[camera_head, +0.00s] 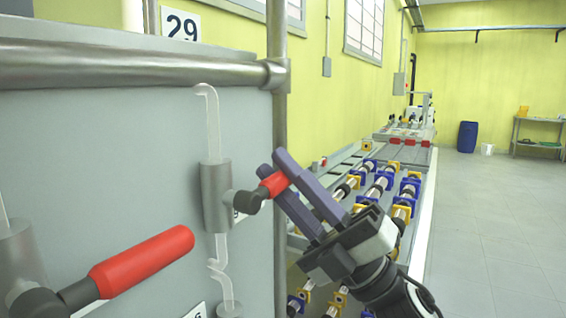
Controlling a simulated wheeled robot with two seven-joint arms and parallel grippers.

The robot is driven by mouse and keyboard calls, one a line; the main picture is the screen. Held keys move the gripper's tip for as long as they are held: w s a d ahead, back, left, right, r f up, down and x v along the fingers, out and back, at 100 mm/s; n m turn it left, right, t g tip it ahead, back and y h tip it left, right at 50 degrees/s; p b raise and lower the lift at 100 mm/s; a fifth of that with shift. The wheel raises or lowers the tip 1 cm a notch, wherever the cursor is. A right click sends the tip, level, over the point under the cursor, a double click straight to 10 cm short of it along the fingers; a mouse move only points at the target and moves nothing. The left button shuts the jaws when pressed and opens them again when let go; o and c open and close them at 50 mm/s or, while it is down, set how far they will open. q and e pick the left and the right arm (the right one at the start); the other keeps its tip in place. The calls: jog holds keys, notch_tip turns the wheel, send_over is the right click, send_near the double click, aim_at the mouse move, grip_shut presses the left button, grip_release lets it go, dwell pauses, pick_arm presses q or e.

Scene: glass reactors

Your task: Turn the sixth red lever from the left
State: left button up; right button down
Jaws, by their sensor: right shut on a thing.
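A red lever (272,185) sticks out to the right from a grey valve body (216,196) on a glass tube, at the right end of the grey panel. My right gripper (282,176) is shut on this lever, with its two purple fingers on either side of the red handle. A second red lever (140,262) is nearer, at the lower left, and points up and to the right from its own valve. A label behind the gripped lever is mostly hidden. My left gripper is not in view.
A metal rail (140,72) runs along the panel top to an upright post (280,120). Behind my right gripper is a long rack with blue and yellow clamps (380,182). A blue barrel (467,137) stands far back. The floor at right is clear.

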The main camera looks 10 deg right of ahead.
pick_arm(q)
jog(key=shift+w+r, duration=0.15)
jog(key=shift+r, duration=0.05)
pick_arm(e)
jog(key=shift+f+m+t+h, duration=0.3)
jog(key=shift+m+t+h, duration=0.3)
jog(key=shift+m, duration=0.4)
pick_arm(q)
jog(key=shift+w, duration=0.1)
pick_arm(e)
jog(key=shift+f+t, duration=0.1)
jog(key=shift+t, duration=0.2)
jog(key=c, duration=1.6)
grip_release()
pick_arm(q)
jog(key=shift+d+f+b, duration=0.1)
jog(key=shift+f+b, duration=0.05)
jog(key=shift+b, duration=0.5)
pick_arm(e)
jog(key=v, duration=1)
jog(key=shift+s+d, duration=0.1)
jog(key=shift+d, duration=0.05)
jog(key=shift+f, duration=0.1)
